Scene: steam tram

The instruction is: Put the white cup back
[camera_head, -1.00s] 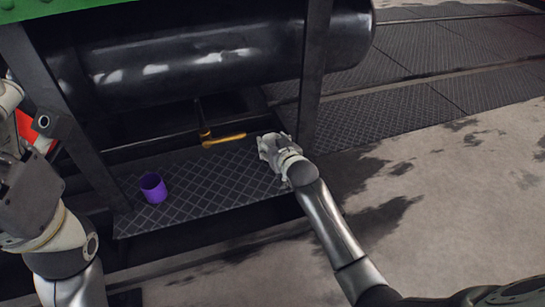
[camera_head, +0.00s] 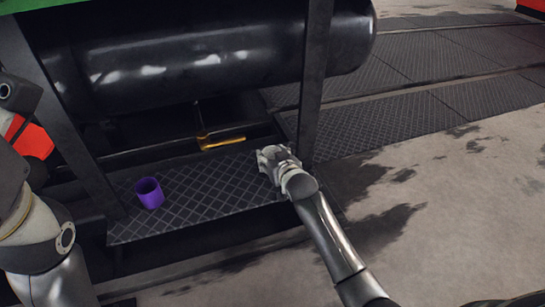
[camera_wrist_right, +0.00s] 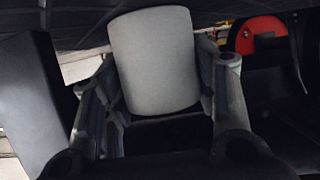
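The white cup (camera_wrist_right: 153,62) fills the upper middle of the right wrist view, between the two fingers of my right gripper (camera_wrist_right: 160,92). The fingers are closed against its sides. In the head view my right gripper (camera_head: 266,160) is at the right end of the dark tread-plate step, near the upright post. The cup is small there and hard to separate from the pale fingers. The contact between cup and step cannot be made out. My left arm shows at the left edge of the head view, but its fingertips are not visible.
A purple cup (camera_head: 149,193) stands on the left part of the step (camera_head: 205,196). A yellow handle (camera_head: 222,143) is behind the step, below a large black tank (camera_head: 220,55). A black post (camera_head: 315,85) rises beside my right gripper. The middle of the step is clear.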

